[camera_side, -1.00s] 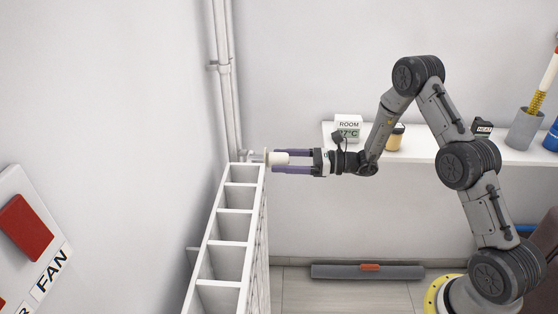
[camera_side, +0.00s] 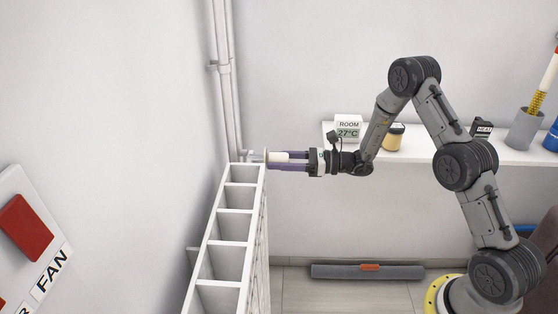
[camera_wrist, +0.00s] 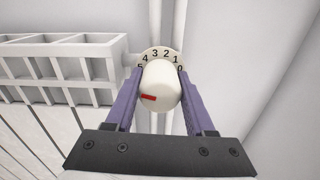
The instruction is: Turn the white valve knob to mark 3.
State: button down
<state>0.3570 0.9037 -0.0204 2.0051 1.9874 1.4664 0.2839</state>
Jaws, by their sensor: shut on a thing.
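The white valve knob (camera_wrist: 161,84) sits at the end of the radiator, in front of a pale dial plate (camera_wrist: 160,52) numbered 0 to 5 from right to left. A red mark (camera_wrist: 149,97) on the knob's face points left, toward the 5 side of the dial; 3 is near the top. My gripper (camera_side: 276,160) reaches in from the right and is shut on the knob, with one purple finger on each side. In the side view the knob (camera_side: 279,157) is partly hidden by the fingers.
The white radiator (camera_side: 235,211) runs toward the camera from the knob. A vertical pipe (camera_side: 226,90) stands behind it. A shelf (camera_side: 420,152) behind my arm holds a room display (camera_side: 348,127) reading 27°C, a jar (camera_side: 394,138) and a grey cup (camera_side: 525,129).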

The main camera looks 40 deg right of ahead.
jog(key=shift+m, duration=0.3)
jog(key=m, duration=1.1)
dwell(0.6)
jog(key=shift+c, duration=1.3)
grip_release()
jog(key=v, duration=1.3)
jog(key=shift+s+d, duration=0.25)
jog(key=shift+d, duration=0.05)
